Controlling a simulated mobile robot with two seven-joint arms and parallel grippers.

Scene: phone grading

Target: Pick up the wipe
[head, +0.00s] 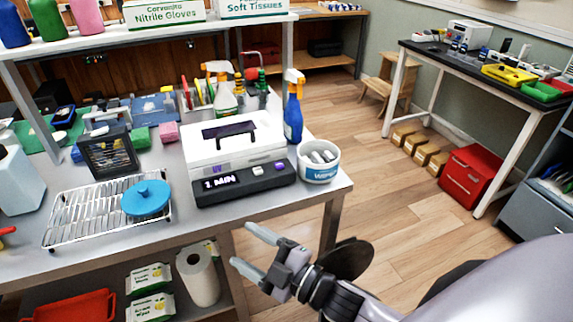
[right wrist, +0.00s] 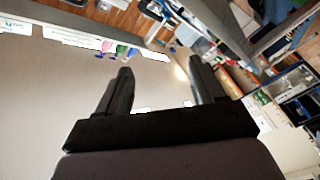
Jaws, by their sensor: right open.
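A round white tub (head: 318,174) with blue lettering stands at the right front corner of the workbench in the head view. Several white wipes (head: 320,156) show inside its open top; single ones are hard to tell apart. My right gripper (head: 243,246) is open and empty, in front of the bench edge, below and left of the tub. Its two fingers also show apart in the right wrist view (right wrist: 160,78), with nothing between them. The tub cannot be made out in the right wrist view. My left gripper is not in view.
A white machine (head: 236,150) with a dark display stands left of the tub. A blue spray bottle (head: 293,115) stands just behind it. Paper towel and packets lie on the lower shelf. Open floor lies right of the bench.

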